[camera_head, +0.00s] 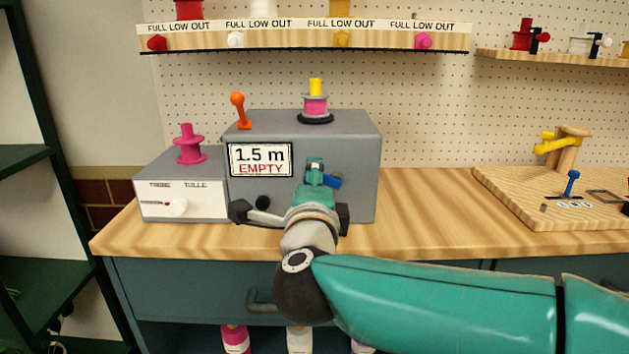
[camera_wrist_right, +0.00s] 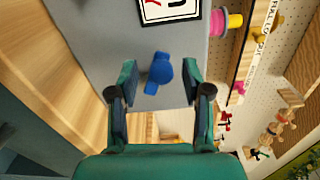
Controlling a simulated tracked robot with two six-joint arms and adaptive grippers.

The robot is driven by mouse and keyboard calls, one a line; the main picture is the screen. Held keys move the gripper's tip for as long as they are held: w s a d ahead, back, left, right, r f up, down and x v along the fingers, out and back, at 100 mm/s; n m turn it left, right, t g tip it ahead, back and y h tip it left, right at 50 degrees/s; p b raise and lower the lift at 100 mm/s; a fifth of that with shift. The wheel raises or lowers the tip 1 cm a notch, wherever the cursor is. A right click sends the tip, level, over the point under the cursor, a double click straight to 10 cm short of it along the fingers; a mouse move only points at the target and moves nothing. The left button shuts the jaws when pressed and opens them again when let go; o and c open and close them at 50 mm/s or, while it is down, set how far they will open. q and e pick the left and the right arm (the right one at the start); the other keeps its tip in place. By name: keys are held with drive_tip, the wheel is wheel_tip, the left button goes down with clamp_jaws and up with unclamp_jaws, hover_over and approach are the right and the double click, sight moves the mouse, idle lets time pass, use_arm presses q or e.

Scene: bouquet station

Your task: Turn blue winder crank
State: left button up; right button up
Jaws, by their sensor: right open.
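The blue winder crank (camera_head: 335,181) is on the front of the grey winder box (camera_head: 360,140), partly hidden behind my right gripper (camera_head: 316,172). In the right wrist view the blue crank (camera_wrist_right: 159,72) shows ahead of my right gripper (camera_wrist_right: 160,84), between its two spread fingers. A gap shows on both sides of the crank. The right gripper is open and empty. A sign (camera_head: 260,160) on the box reads "1.5 m EMPTY". My left gripper is not in view.
An orange lever (camera_head: 238,110) and a pink spool (camera_head: 315,105) with a yellow top are on the box. A smaller box (camera_head: 180,185) with a pink spindle stands left. A wooden board (camera_head: 520,205) with a small blue lever lies right. A shelf (camera_head: 300,38) hangs above.

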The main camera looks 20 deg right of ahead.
drive_tip(key=v, duration=1.1)
